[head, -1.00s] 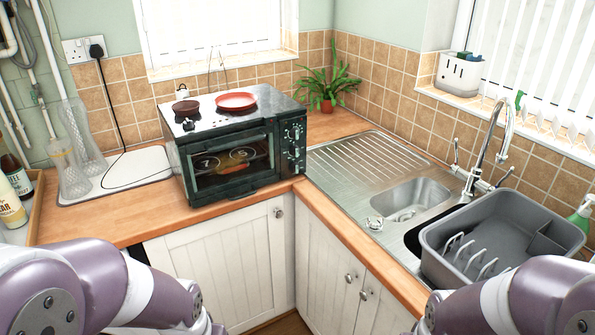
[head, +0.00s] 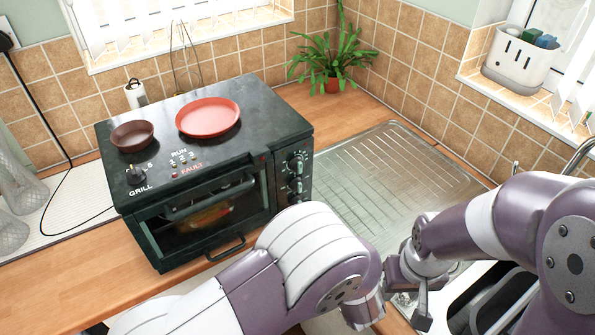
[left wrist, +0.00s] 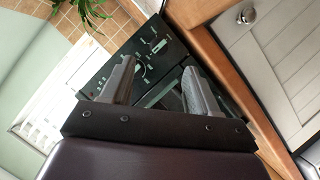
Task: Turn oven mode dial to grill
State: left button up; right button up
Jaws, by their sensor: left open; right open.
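The small black oven (head: 190,235) stands on the wooden counter, turned partly toward me. Its right front panel carries a column of dials (head: 297,162), with marks too small to read. A separate black knob (head: 136,174) sits on top, by the word GRILL. In the left wrist view, the dial panel (left wrist: 150,50) shows tilted beyond my open, empty left gripper (left wrist: 158,84), apart from its fingers. In the head view I cannot make out the left fingertips. My right gripper (head: 418,302) is open and empty, right of the oven near the sink.
A brown bowl (head: 132,137) and a red plate (head: 208,117) rest on the oven. The metal drainer (head: 385,180) lies to its right, and a potted plant (head: 331,65) stands behind. My two arms are close together in front.

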pick_arm(q)
jog(key=shift+y, duration=0.3)
jog(key=x, duration=0.3)
jog(key=p+x, duration=0.1)
jog(key=x, duration=0.2)
jog(key=p+x, duration=0.1)
jog(key=x, duration=0.2)
jog(key=shift+w+a+r, duration=0.15)
jog(key=shift+w+a, duration=0.3)
jog(key=shift+w, duration=0.35)
jog(key=shift+c, duration=0.6)
jog(key=c, duration=0.9)
pick_arm(e)
jog(key=r, duration=0.1)
jog(key=s+r, duration=0.1)
jog(key=r, duration=0.1)
jog(key=shift+s, duration=0.2)
